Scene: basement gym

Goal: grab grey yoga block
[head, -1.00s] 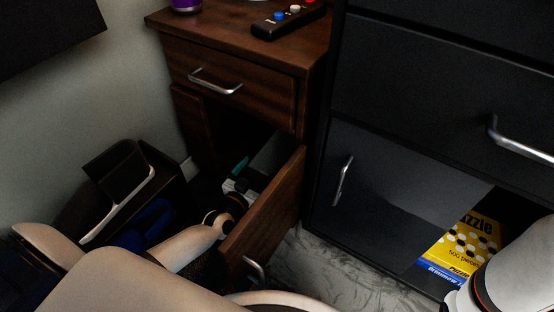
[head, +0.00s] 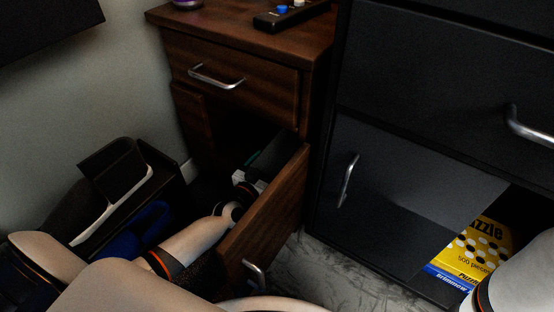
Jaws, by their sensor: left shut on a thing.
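The fingertips are small and dark here, so the exact contact is hard to see. My right gripper is out of view; only part of the right arm shows at the lower right.
A remote (head: 290,15) lies on the wooden cabinet.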

